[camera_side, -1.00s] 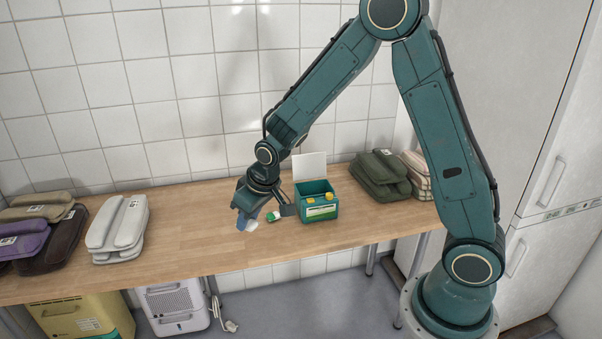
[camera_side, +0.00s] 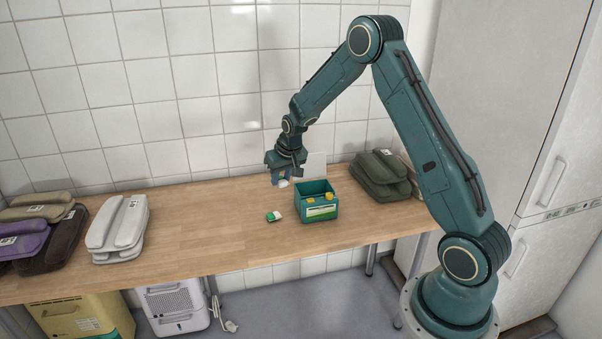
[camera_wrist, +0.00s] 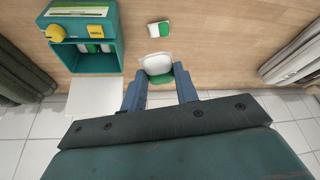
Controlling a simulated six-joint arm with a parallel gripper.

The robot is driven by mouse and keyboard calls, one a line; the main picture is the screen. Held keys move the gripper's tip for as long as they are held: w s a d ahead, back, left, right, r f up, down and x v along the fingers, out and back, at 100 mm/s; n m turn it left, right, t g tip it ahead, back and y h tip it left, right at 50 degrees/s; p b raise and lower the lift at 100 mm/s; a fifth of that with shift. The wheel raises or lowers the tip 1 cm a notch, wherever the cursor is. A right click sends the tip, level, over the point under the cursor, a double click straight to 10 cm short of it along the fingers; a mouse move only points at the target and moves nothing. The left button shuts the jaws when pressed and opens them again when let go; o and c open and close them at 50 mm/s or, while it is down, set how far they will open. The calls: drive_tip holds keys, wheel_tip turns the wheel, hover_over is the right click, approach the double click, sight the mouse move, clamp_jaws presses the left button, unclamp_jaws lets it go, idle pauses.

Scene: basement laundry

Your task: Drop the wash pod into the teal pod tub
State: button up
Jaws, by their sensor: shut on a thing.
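My gripper (camera_side: 283,174) is shut on a white and green wash pod (camera_wrist: 158,68), seen between its two blue fingers in the wrist view. The pod is in the air above the bench, behind and left of the tub in the side view. The teal pod tub (camera_side: 322,211) stands on the bench with its white lid up at the back. In the wrist view the tub (camera_wrist: 72,65) is at the upper left, with several white and green pods inside. A second white and green pod (camera_side: 275,216) lies on the bench left of the tub.
The wooden bench (camera_side: 200,225) is clear left of the loose pod. Folded green cloths (camera_side: 381,175) lie right of the tub, and a folded white stack (camera_side: 118,228) lies further left. Yellow parts (camera_wrist: 55,33) sit at the tub's opening. The tiled wall is behind.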

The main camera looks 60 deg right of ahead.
drive_tip(key=s+d+m, duration=0.1)
drive_tip(key=d, duration=0.4)
drive_tip(key=s+d+f+m, duration=0.1)
drive_tip(key=d, duration=0.5)
drive_tip(key=s+d+f+m+h, duration=0.1)
drive_tip(key=d, duration=0.4)
drive_tip(key=shift+s+d+f+m+g, duration=0.15)
drive_tip(key=shift+s+d+m+g, duration=0.15)
drive_tip(key=shift+d+g, duration=0.1)
drive_tip(key=shift+f, duration=0.15)
drive_tip(key=shift+w+f, duration=0.1)
drive_tip(key=shift+f, duration=2.75)
drive_tip(key=o, duration=1)
drive_tip(key=shift+a+r, duration=0.1)
drive_tip(key=shift+r, duration=0.05)
drive_tip(key=shift+v, duration=6.8)
